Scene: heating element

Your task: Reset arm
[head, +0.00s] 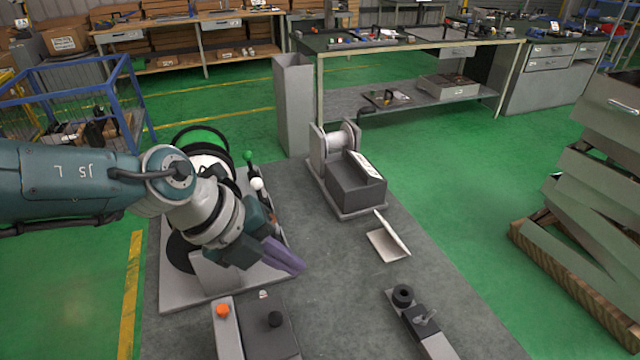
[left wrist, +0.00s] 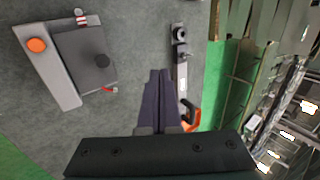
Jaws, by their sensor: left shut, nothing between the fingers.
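My left arm comes in from the left in the head view. Its gripper (head: 283,257) has purple fingers pressed together with nothing between them. It is above the grey work surface (head: 340,290), in front of a machine with a round black wheel (head: 197,142). The left wrist view also shows the shut fingers (left wrist: 159,100) over the grey surface, apart from the things on it. My right gripper is in neither view.
A grey box with an orange button (head: 223,310) and black knob is at the near edge. A spool device (head: 342,140), a white angled plate (head: 388,243) and a black clamp-like tool (head: 412,312) are on the surface. A wooden pallet with grey panels (head: 600,190) is at right.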

